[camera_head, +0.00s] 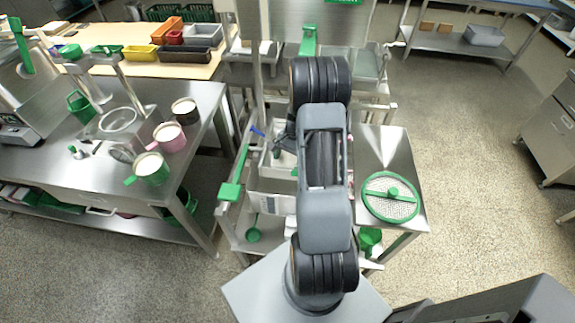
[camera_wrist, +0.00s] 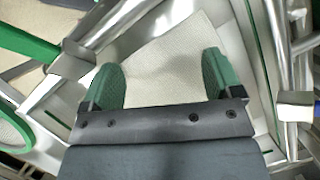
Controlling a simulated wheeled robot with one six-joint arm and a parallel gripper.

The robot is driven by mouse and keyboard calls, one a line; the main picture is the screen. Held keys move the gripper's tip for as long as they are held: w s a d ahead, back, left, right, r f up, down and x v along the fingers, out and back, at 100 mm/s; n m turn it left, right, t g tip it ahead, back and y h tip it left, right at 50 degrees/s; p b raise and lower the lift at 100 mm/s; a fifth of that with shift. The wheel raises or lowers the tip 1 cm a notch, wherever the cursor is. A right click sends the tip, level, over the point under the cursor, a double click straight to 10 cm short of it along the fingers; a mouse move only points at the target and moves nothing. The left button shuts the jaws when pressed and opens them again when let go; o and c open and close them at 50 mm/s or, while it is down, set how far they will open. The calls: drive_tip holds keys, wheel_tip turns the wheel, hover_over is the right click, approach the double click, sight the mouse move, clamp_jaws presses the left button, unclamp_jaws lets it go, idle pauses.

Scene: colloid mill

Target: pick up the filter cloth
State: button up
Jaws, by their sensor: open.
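A cream, woven-looking sheet, which looks like the filter cloth (camera_wrist: 168,45), lies flat in a pale metal tray or basin in the wrist view. My gripper (camera_wrist: 160,78) is open above it. Its two green fingertips stand wide apart, with part of the cloth showing between them and nothing held. I cannot tell the height left between the fingertips and the cloth. In the head view my own arm covers most of this spot, and only a pale patch of the tray area (camera_head: 282,165) shows left of the arm.
A green-rimmed sieve (camera_head: 391,196) lies on the steel shelf right of my arm. Steel frame bars (camera_wrist: 292,60) stand close to the gripper's right in the wrist view. The left bench holds several mugs, including a pink one (camera_head: 170,138). Open floor (camera_head: 480,170) lies to the right.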

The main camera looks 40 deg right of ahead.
drive_tip(key=shift+s+f, duration=0.1)
drive_tip(key=c, duration=1.4)
clamp_jaws()
wheel_tip(320, 180, up, 12)
drive_tip(key=p, duration=0.8)
drive_tip(key=shift+p, duration=0.35)
wheel_tip(320, 180, up, 9)
drive_tip(key=p, duration=0.5)
drive_tip(key=shift+p, duration=0.3)
